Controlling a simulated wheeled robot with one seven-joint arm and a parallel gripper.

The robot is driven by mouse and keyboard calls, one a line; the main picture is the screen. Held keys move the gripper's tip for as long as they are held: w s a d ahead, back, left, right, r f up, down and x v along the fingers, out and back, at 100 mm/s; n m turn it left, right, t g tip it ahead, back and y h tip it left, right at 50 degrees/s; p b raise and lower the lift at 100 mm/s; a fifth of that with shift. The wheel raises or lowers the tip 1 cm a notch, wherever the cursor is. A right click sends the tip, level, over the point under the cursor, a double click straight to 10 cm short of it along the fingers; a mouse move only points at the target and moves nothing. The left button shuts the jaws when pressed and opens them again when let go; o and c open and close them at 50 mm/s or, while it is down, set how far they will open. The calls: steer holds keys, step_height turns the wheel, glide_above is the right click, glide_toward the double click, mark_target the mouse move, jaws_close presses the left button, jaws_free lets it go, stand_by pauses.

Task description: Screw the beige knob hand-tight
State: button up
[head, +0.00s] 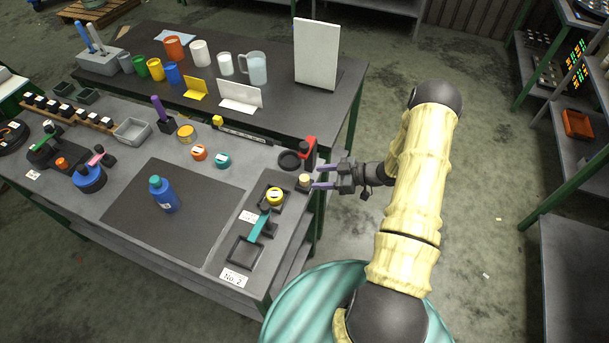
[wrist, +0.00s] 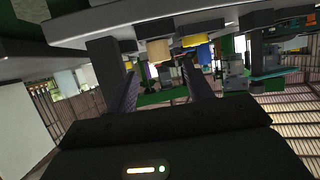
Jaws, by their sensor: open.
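The beige knob (head: 305,178) sits at the right edge of the workbench, on a small dark base. In the wrist view, which looks upside down, the beige knob (wrist: 159,50) hangs near the middle, just above the gap between my fingers. My gripper (head: 315,177) is open, with its two purple-grey fingers pointing left at the knob from the right. The fingertips are close to the knob, and I cannot tell whether they touch it. No object shows between the fingers (wrist: 160,80) in the wrist view.
A red and black fixture (head: 309,150) stands just behind the knob. A blue bottle (head: 164,195) stands on the dark mat (head: 180,235).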

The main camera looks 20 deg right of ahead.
mark_target(306, 179)
steer(key=p+x, duration=0.1)
steer(key=x, duration=0.5)
steer(key=shift+w+a+f+p, duration=0.1)
steer(key=shift+a+f+p, duration=0.05)
steer(key=shift+p, duration=0.15)
steer(key=shift+c, duration=0.4)
steer(key=c, duration=0.9)
steer(key=shift+m+t+h, duration=0.4)
steer(key=m+t+h+b, duration=0.1)
steer(key=m+t+h, duration=0.2)
steer(key=m, duration=0.1)
steer(key=shift+t+b, duration=0.3)
steer(key=shift+b, duration=0.05)
steer(key=shift+m+t+h+b, duration=0.35)
steer(key=shift+m+t+h, duration=0.55)
steer(key=shift+m+h, duration=0.55)
